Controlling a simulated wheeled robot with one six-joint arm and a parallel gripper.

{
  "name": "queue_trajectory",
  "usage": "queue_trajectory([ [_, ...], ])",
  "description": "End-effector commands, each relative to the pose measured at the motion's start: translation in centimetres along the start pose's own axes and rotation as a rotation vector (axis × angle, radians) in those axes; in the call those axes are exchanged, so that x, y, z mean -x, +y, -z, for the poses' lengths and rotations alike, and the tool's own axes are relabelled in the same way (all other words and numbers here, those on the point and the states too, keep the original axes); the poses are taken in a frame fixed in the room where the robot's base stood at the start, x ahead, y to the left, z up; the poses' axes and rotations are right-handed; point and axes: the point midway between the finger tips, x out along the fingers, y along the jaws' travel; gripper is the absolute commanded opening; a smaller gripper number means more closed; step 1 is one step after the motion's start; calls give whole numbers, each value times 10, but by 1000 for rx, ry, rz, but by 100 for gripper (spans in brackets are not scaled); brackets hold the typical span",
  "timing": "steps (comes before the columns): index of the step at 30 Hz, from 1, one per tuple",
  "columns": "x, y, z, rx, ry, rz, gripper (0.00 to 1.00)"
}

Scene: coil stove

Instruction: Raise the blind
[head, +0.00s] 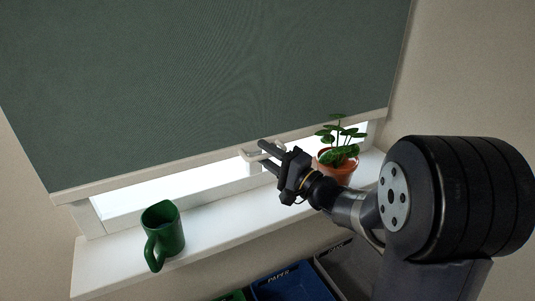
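The dark green blind (210,80) hangs over the window, lowered to leave a narrow bright gap above the sill. A pale bottom bar (150,174) runs along its lower edge. A small white tab or handle (248,153) shows at the window gap just below the bar. My gripper (263,151) is at the bar's middle-right, its two dark fingers spread apart and pointing left toward the tab. The fingertips are right beside the tab; I cannot tell whether they touch it or lie around it. Nothing clearly shows held between them.
A green mug (163,232) stands on the white sill (215,236) at the left. A potted plant (338,163) in a terracotta pot stands on the sill, close behind my gripper and wrist. Blue (290,284) and grey (345,268) bins are below the sill.

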Motion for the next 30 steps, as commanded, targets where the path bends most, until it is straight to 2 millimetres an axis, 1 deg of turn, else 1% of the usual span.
queue_trajectory([
  [3,0,0,0,0,0,0,34],
  [15,0,0,0,0,-1,0,1],
  [30,0,-2,0,1,-1,1,0],
])
